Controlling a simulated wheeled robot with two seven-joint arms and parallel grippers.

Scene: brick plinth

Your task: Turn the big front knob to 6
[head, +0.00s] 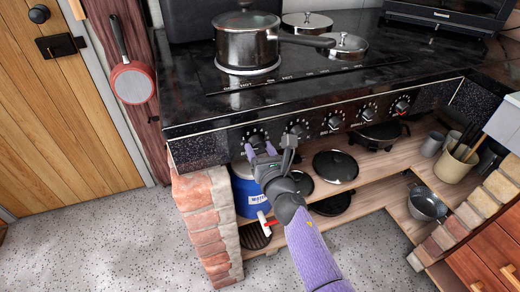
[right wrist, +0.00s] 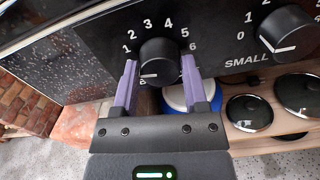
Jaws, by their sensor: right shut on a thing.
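The black front knob (right wrist: 160,56) is the leftmost on the cooker's front panel, with white numbers 1 to 6 around its top. A white mark shows at its lower left, well away from the 6; the place where a 0 would be is behind a finger. The label under it is hidden. My right gripper (right wrist: 160,70) has one purple finger on each side of the knob, shut on it. In the head view, the right gripper (head: 268,154) reaches up to the panel and partly covers the knob. My left gripper is not in view.
A second knob, marked SMALL (right wrist: 287,30), sits to the right. A pot (head: 247,45) and lids stand on the black hob (head: 200,105). Below, wooden shelves hold a blue container (head: 247,197), black lids and pans. A brick pillar (head: 207,220) stands at the left.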

